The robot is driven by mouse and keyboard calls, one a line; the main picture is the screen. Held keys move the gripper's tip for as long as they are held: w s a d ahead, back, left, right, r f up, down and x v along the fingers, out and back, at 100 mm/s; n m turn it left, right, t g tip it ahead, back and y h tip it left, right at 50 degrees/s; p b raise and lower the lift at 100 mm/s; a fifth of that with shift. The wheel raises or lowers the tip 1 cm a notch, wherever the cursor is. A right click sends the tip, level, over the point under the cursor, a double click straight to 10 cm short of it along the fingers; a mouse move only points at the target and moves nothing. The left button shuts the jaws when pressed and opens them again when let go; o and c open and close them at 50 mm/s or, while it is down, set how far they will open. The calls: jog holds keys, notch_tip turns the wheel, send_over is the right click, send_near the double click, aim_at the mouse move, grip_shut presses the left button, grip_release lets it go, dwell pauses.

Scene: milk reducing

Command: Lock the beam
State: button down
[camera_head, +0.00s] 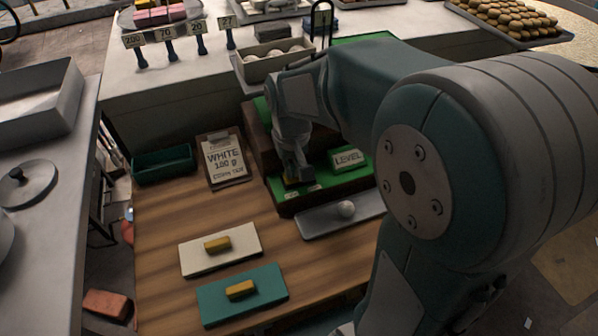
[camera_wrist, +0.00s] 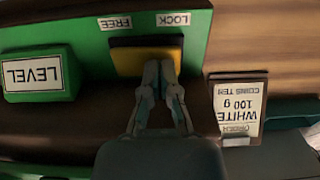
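The beam's lock piece (camera_wrist: 135,63), a yellow block with a dark edge, sits on the green panel (camera_wrist: 90,35) in the wrist view. It lies beside the FREE label (camera_wrist: 116,23) and the LOCK label (camera_wrist: 173,19), spanning parts of both. My gripper (camera_wrist: 160,64) has its fingertips close together at the yellow block, over its near edge. I cannot tell whether they touch it. In the head view my gripper (camera_head: 292,180) points down at the front of the dark wooden case (camera_head: 265,150), and my arm hides much of the case and beam.
A LEVEL block (camera_head: 348,159) stands right of my gripper in the head view. A grey tray (camera_head: 320,221) with a white ball (camera_head: 346,209) lies in front. A clipboard (camera_head: 224,160), a green bin (camera_head: 163,165), and cream (camera_head: 220,262) and teal (camera_head: 215,301) plates with yellow blocks are leftward.

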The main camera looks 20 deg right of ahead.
jog(key=shift+f, duration=0.1)
jog(key=shift+r, duration=3.5)
jog(key=shift+s+r, duration=0.1)
jog(key=s+r+t, duration=0.2)
jog(key=s+t, duration=0.3)
jog(key=s, duration=0.9)
jog(key=shift+r+t, duration=0.3)
jog(key=shift+r, duration=0.05)
